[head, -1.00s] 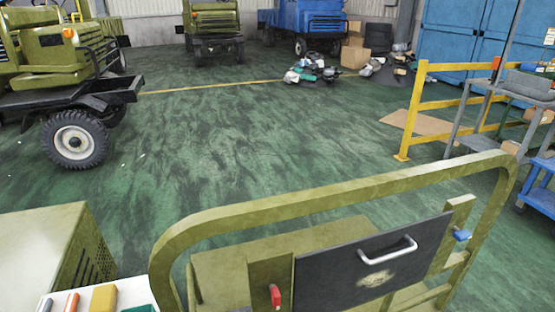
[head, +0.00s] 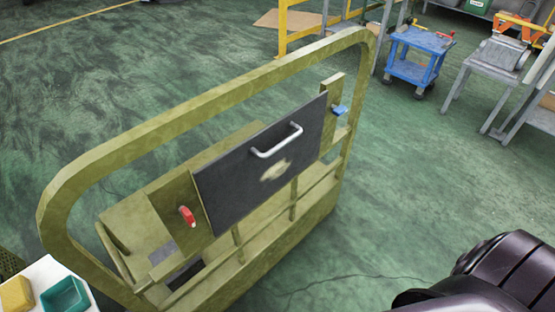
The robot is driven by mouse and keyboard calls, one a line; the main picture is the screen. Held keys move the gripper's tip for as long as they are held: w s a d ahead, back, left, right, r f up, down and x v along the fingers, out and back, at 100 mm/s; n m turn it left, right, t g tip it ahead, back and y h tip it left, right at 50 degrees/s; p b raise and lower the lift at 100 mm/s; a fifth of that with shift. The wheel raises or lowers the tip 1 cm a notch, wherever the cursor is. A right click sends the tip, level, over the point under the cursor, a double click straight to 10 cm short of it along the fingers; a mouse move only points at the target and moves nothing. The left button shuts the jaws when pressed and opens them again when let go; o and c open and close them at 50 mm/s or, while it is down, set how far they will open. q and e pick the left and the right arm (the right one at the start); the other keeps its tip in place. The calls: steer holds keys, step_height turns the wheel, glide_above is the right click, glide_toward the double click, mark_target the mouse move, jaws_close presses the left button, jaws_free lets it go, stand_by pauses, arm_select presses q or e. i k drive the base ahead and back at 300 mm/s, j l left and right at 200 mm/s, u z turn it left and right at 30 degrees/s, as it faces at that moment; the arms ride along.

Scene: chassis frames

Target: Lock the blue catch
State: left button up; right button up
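The blue catch (head: 340,111) sits on an olive post at the right edge of a dark grey panel (head: 235,180) in the head view. It sticks out to the right, roughly level. The panel has a white handle (head: 276,140) and stands upright in an olive tubular frame. A red catch (head: 187,216) is on the post at the panel's left edge and points roughly down. A dark part of my own arm shows at the bottom right, apart from the frame. Neither gripper's fingers are in view.
A white table with a yellow block (head: 16,295) and a green tray (head: 65,296) is at the bottom left. A blue cart (head: 420,56) and grey tables (head: 497,52) stand at the back right. The green floor right of the frame is clear.

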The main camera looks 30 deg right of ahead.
mark_target(338, 110)
steer(key=z, duration=0.8)
steer(key=i+l+u, duration=0.2)
steer(key=l, duration=0.15)
steer(key=l+u, duration=0.2)
steer(key=l, duration=0.15)
